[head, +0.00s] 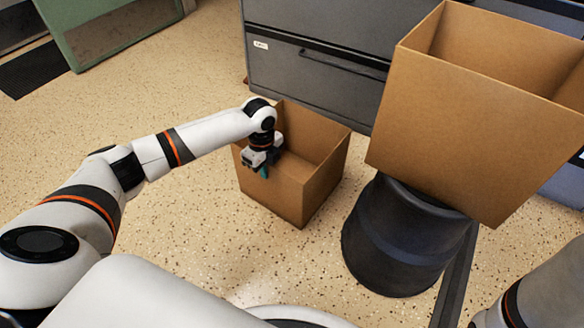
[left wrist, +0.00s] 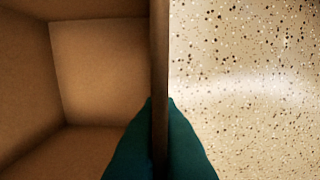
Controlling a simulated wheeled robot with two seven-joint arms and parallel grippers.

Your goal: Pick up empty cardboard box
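An open-topped brown cardboard box (head: 322,182) stands upright on the floor in the middle of the head view. The part of its inside that shows in the left wrist view (left wrist: 100,70) is empty. My left gripper (head: 264,170) is at the box's near-left wall, pointing down. In the left wrist view the teal fingers (left wrist: 160,115) lie on both sides of the wall's edge and appear pressed against it, one inside and one outside. My right arm shows only at the lower right corner; its gripper is out of view.
A larger open cardboard box (head: 470,120) rests on a dark round bin (head: 405,240) at the right. A grey drawer cabinet (head: 315,75) stands right behind the floor box. A green-framed unit (head: 110,30) is at the back left. The speckled floor (head: 190,240) is clear to the left and in front.

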